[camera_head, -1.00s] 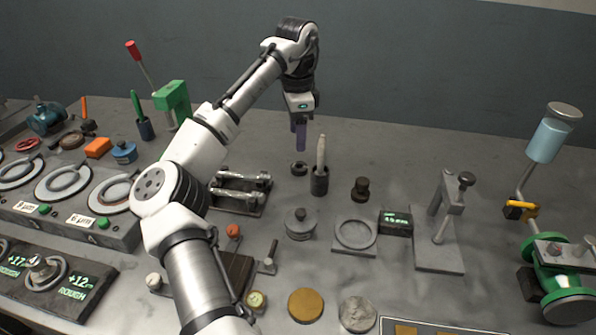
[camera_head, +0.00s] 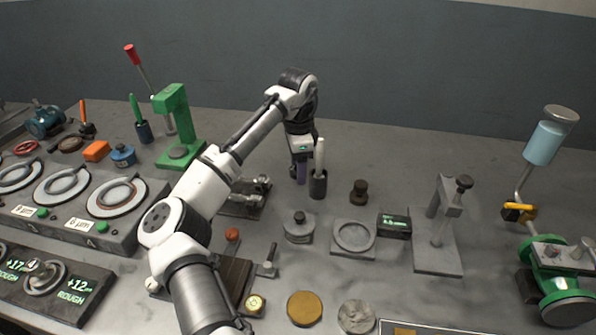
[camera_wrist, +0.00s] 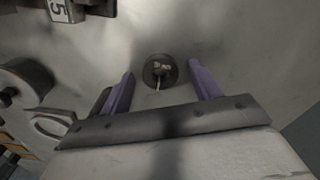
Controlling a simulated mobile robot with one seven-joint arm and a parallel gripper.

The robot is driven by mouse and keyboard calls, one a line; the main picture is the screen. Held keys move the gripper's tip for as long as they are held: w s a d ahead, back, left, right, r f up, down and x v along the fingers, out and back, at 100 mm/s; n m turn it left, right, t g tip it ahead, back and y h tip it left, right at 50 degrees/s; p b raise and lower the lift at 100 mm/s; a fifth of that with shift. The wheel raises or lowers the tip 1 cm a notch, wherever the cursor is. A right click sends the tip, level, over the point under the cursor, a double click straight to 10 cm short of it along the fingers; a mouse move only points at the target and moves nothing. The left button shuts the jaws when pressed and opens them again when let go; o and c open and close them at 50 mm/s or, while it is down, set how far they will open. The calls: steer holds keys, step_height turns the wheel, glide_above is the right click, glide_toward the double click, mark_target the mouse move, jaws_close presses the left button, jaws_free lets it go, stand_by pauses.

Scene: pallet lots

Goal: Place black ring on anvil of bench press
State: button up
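The green bench press (camera_head: 172,103) stands at the back left, with a red-knobbed lever. Its round grey anvil (camera_head: 180,153) is bare. My gripper (camera_head: 300,181) is low over the bench, right of the press and just left of a dark cup with a pale handle. In the wrist view my gripper (camera_wrist: 160,88) is open, its two purple fingers wide apart. A small dark round piece, seemingly the black ring (camera_wrist: 160,70), lies between and beyond the fingertips, with a pale streak on it. Contact with it does not show. In the head view my gripper mostly hides that spot.
The dark cup (camera_head: 318,186) stands very close to my gripper's right. A rack with metal rods (camera_head: 245,196) lies front left of it. A dark knobbed weight (camera_head: 359,191) and a grey stand (camera_head: 438,235) are to the right. The bench behind is clear.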

steer(key=c, duration=1.1)
steer(key=shift+r, duration=0.15)
step_height(320, 180, up, 20)
steer(key=p, duration=0.1)
steer(key=shift+p, duration=0.3)
